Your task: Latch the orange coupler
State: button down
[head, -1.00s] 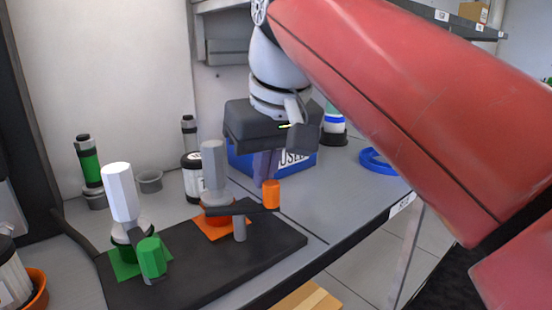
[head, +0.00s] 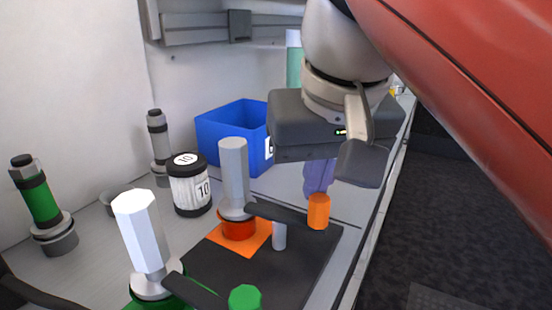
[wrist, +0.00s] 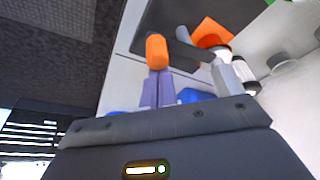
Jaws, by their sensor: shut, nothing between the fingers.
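The orange coupler (head: 238,228) stands on an orange square on the dark board, with a grey hexagonal post (head: 233,165) on top. Its dark lever (head: 278,212) reaches right, past a short grey peg (head: 279,236), and ends in an orange handle (head: 318,211). The handle also shows in the wrist view (wrist: 156,51). My gripper (head: 318,190) is shut and empty, its purple fingers pointing down at the handle from behind. In the wrist view the fingertips (wrist: 158,73) lie right beside the handle; I cannot tell whether they touch it.
A green-based coupler with a white post (head: 140,232) and green handle (head: 245,297) stands nearer on the same board. A white jar (head: 189,186), a blue bin (head: 222,131) and a green cylinder (head: 38,197) stand behind and left. The bench edge runs along the right.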

jog(key=shift+s, duration=0.35)
dwell(0.5)
jog(key=shift+w, duration=0.1)
notch_tip(320, 180, up, 10)
jog(key=p, duration=0.1)
jog(key=shift+w+f, duration=0.25)
jog(key=shift+w, duration=0.1)
jog(key=shift+s, duration=0.1)
dwell(0.4)
